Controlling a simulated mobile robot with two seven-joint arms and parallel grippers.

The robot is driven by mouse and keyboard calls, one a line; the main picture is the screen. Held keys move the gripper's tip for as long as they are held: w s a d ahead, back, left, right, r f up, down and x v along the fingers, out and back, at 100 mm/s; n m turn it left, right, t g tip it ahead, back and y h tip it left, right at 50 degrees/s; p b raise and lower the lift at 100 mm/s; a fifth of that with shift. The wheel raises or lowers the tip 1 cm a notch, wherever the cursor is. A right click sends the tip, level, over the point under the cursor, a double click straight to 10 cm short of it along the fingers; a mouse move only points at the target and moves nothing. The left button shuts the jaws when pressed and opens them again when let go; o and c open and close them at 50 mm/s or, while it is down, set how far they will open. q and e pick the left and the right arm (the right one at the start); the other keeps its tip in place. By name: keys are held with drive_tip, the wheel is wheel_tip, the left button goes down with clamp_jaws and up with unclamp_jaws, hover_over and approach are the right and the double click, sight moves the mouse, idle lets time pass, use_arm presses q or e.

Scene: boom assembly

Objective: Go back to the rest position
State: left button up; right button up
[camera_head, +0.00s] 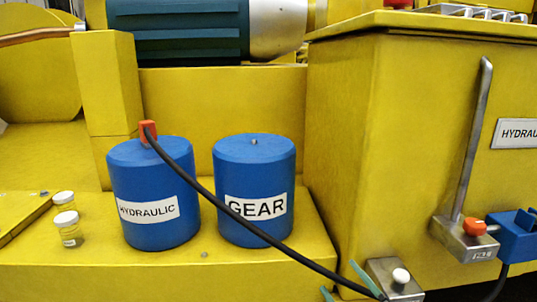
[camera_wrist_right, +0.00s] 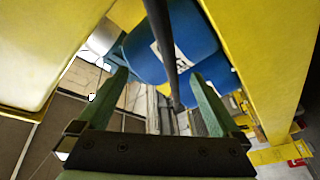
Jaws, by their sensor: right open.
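My right gripper (camera_head: 346,285) shows only as two green fingertips at the bottom edge of the head view, near the black hose. In the right wrist view the gripper (camera_wrist_right: 160,78) is open, with its green fingers spread wide. The black hose (camera_wrist_right: 163,42) passes across the space between them; I cannot tell how far it is from the fingers. The hose (camera_head: 227,210) runs from an orange connector (camera_head: 148,130) on top of the blue HYDRAULIC canister (camera_head: 153,235) down to the lower right. My left gripper is not in view.
The blue GEAR canister (camera_head: 254,152) stands beside the HYDRAULIC one on a yellow ledge (camera_head: 110,280). Two small jars (camera_head: 68,228) stand at left. A grey lever (camera_head: 473,140), a blue connector (camera_head: 513,240) and a box with a white knob (camera_head: 398,278) are at right.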

drive_tip(key=s+f+m+g+h, duration=0.6)
drive_tip(key=s+f+m+g, duration=0.3)
drive_tip(key=s+f, duration=1.6)
drive_tip(key=s+m, duration=0.2)
drive_tip(key=shift+s+f+m, duration=0.3)
drive_tip(key=shift+s+f, duration=0.1)
drive_tip(key=shift+d, duration=0.1)
